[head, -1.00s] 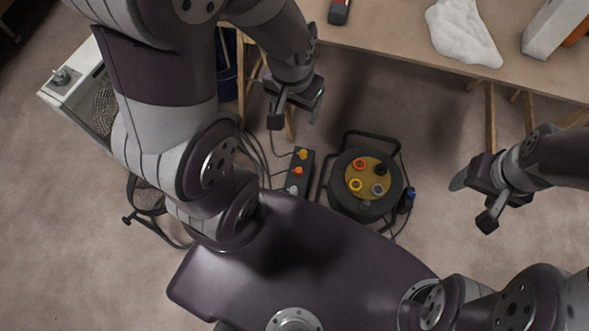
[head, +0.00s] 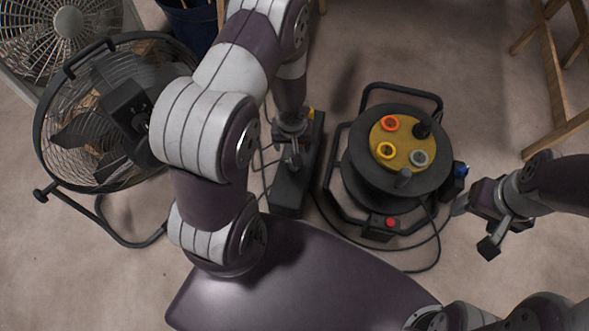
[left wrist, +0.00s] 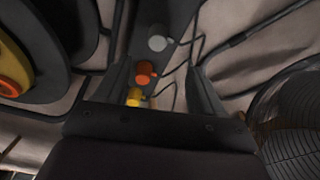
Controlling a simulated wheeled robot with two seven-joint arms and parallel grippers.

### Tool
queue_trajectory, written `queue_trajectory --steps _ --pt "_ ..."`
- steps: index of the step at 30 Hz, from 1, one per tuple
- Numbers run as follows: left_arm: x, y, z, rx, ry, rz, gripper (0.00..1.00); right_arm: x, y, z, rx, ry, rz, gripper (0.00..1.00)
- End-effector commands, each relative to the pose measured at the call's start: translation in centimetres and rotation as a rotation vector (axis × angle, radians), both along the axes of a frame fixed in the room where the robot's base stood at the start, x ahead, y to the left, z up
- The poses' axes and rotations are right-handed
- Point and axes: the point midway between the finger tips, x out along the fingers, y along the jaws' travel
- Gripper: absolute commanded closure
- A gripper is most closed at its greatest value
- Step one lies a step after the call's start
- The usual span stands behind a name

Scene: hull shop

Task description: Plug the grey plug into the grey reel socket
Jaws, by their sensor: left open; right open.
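The cable reel (head: 357,165) stands on the floor with a yellow face. Its grey socket (head: 418,157) is at the face's lower right, beside an orange, a yellow and a black one. The grey plug (left wrist: 158,43) is on the dark strip (head: 287,195) left of the reel, in a row with an orange plug (left wrist: 145,75) and a yellow plug (left wrist: 134,98). My right gripper (head: 474,227) is open and empty, right of the reel.
A black floor fan (head: 100,120) stands left of my left arm, with a box fan (head: 60,35) behind it. A black cable (head: 425,262) loops before the reel. Wooden trestle legs (head: 550,75) stand at the back right.

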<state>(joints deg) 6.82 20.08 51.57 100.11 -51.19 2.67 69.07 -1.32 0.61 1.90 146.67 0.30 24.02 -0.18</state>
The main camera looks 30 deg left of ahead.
Motion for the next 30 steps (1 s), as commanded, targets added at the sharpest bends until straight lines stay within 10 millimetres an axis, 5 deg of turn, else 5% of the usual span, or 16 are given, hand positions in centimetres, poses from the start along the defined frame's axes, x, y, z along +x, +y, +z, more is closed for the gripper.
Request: queue_trajectory --steps 7,18,30 --pt "0.0 0.0 -0.4 0.001 0.0 -0.001 0.32 0.0 0.0 -0.3 0.0 0.0 0.0 0.33" --pt "0.8 0.3 -6.9 0.002 0.0 -0.002 0.32 0.0 0.0 -5.2 0.0 0.001 0.0 0.33" --pt "0.8 0.4 -7.2 0.001 0.001 -0.002 0.32 0.0 0.0 -5.3 0.0 0.0 0.0 0.33"
